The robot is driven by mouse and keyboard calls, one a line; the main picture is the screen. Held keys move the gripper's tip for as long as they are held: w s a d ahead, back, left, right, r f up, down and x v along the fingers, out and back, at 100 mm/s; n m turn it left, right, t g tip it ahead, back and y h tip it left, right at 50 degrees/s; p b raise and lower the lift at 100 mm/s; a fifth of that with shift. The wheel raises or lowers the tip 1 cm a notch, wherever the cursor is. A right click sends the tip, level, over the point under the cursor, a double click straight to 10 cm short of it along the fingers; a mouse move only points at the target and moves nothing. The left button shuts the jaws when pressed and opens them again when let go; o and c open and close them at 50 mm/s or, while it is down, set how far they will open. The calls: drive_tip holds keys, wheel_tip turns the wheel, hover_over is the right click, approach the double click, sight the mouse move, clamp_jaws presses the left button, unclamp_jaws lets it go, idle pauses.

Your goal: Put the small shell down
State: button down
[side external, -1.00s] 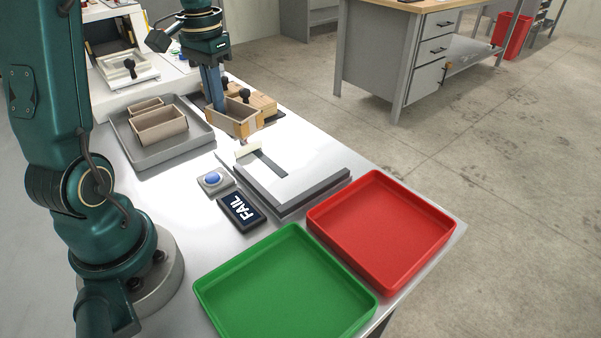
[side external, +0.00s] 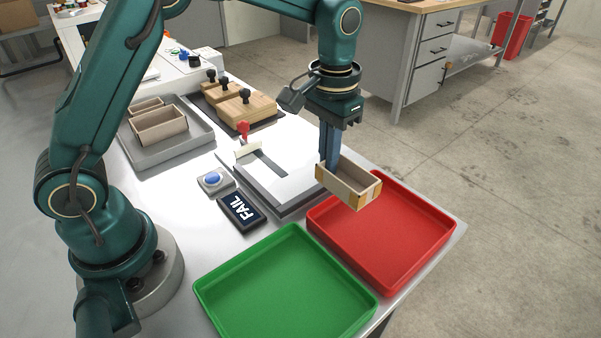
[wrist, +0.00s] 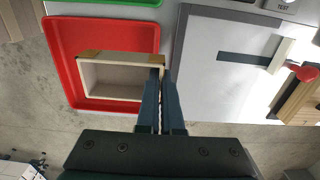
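The small shell (side external: 348,186), an open-topped, beige box with brown-tan corner patches, is in my gripper (side external: 331,160). My gripper is shut on one of its walls, with the blue fingers pointing down. In the side view, the shell hangs above the back left part of the red tray (side external: 411,268). In the wrist view, the shell (wrist: 113,77) overlaps the red tray (wrist: 60,40), with the gripper fingers (wrist: 162,80) at its right end. The red tray looks empty.
An empty green tray (side external: 285,290) stands left of the red one. A dark display (side external: 241,212) reads FAIL, beside a blue button (side external: 212,180). A grey plate fixture (side external: 290,175) lies behind. A grey tray (side external: 185,152) holds other shells; wooden blocks (side external: 246,112) stand at the back.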

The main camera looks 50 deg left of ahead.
sight(354, 188)
drive_tip(key=d+f, duration=0.2)
drive_tip(key=d, duration=0.1)
drive_tip(key=d+f, duration=0.1)
drive_tip(key=d, duration=0.1)
drive_tip(key=shift+w+d+f, duration=0.15)
drive_tip(key=shift+w+d, duration=0.05)
drive_tip(key=shift+w, duration=0.2)
drive_tip(key=shift+d+f, duration=0.1)
drive_tip(key=shift+f, duration=2)
drive_tip(key=shift+f, duration=0.1)
drive_tip(key=c, duration=1.1)
unclamp_jaws()
